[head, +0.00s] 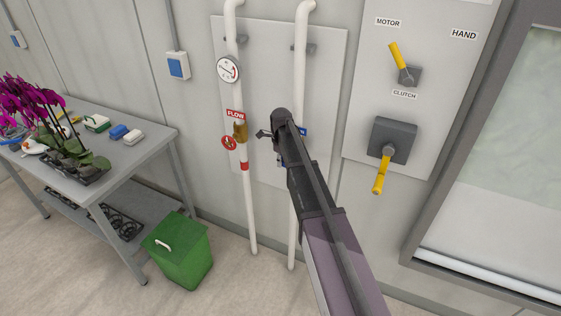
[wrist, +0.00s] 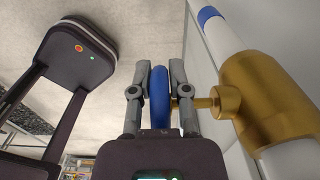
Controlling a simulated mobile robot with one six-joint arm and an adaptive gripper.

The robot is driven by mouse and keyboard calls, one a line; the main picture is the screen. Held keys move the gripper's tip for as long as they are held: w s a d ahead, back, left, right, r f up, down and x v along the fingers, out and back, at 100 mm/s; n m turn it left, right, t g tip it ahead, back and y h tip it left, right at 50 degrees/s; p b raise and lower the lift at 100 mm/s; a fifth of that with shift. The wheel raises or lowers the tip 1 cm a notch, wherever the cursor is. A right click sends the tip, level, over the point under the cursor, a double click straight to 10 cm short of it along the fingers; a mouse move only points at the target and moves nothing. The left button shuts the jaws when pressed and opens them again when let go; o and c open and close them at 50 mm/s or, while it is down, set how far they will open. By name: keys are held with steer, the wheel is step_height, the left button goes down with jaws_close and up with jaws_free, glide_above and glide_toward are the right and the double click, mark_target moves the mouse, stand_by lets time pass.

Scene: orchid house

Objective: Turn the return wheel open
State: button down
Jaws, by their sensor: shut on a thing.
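The return wheel (wrist: 160,95) shows in the wrist view as a blue rim seen nearly edge-on. My gripper (wrist: 158,66) is shut on that rim, one grey finger on each side. A short brass stem joins the wheel to a brass valve body (wrist: 262,92) on a white pipe (wrist: 215,32) with a blue band. In the head view my arm covers most of the wheel and valve on the right-hand white pipe (head: 300,75). Only part of a blue label (head: 302,132) shows beside my arm. How far the wheel is turned cannot be told.
A red wheel (head: 229,143) with a FLOW label (head: 235,114) and a gauge (head: 229,69) are on the left pipe. Yellow-handled MOTOR (head: 397,56) and CLUTCH (head: 383,170) levers are at right. A green bin (head: 180,248) and an orchid table (head: 150,141) stand at left.

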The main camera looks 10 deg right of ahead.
steer(key=shift+w+f, duration=0.1)
steer(key=g+h+b, duration=0.1)
steer(key=h, duration=0.1)
steer(key=f+g+h+b, duration=0.1)
steer(key=g+h+b, duration=0.1)
steer(key=shift+d, duration=0.2)
steer(key=shift+s+d+f+g+h+b, duration=0.2)
steer(key=shift+g+h+b, duration=0.3)
steer(key=shift+h+b, duration=0.35)
steer(key=shift+s+r+h+b, duration=0.1)
steer(key=shift+r+h+b, duration=0.05)
steer(key=shift+h+b, duration=0.2)
steer(key=shift+d+g, duration=0.1)
steer(key=shift+g, duration=0.2)
steer(key=c, duration=0.6)
jaws_free()
